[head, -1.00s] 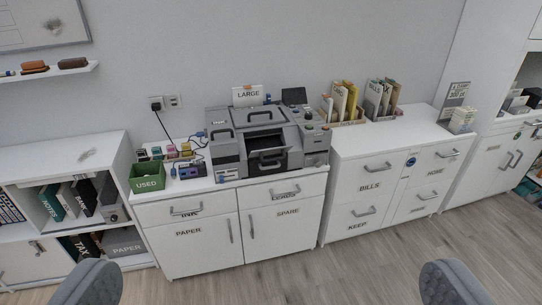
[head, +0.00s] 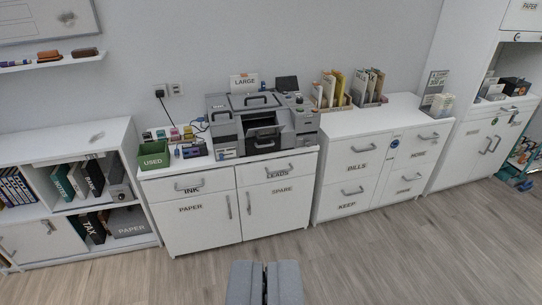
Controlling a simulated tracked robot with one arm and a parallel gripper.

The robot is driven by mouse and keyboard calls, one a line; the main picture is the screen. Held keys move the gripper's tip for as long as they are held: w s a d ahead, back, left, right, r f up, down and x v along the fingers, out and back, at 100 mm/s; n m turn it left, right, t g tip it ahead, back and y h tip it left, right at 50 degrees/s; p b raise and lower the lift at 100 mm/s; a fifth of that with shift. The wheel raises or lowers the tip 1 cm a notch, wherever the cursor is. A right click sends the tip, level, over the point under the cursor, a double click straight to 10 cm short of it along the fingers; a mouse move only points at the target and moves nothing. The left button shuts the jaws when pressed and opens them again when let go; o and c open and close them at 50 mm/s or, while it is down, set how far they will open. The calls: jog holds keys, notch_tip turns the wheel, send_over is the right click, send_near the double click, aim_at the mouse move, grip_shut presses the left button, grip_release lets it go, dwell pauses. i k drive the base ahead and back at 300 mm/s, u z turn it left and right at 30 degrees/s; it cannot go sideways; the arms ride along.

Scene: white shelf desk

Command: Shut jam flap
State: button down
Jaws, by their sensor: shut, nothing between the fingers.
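A grey printer (head: 262,122) stands on the white cabinet in the middle of the head view. An open dark cavity shows in its front, with a dark handled flap (head: 264,140) hanging in or below it. I cannot tell which panel is the jam flap, as no label on it is readable. My gripper (head: 265,268) is at the bottom centre, shut and empty, over the floor and well short of the printer.
A green USED box (head: 153,156) and small coloured cartridges sit left of the printer. Folder holders (head: 330,104) stand to its right. White drawers and doors (head: 205,215) below are closed. The wooden floor (head: 400,240) in front is clear.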

aim_at(256, 132)
jog(key=u, duration=0.25)
jog(key=i, duration=1.3)
jog(key=z, duration=0.35)
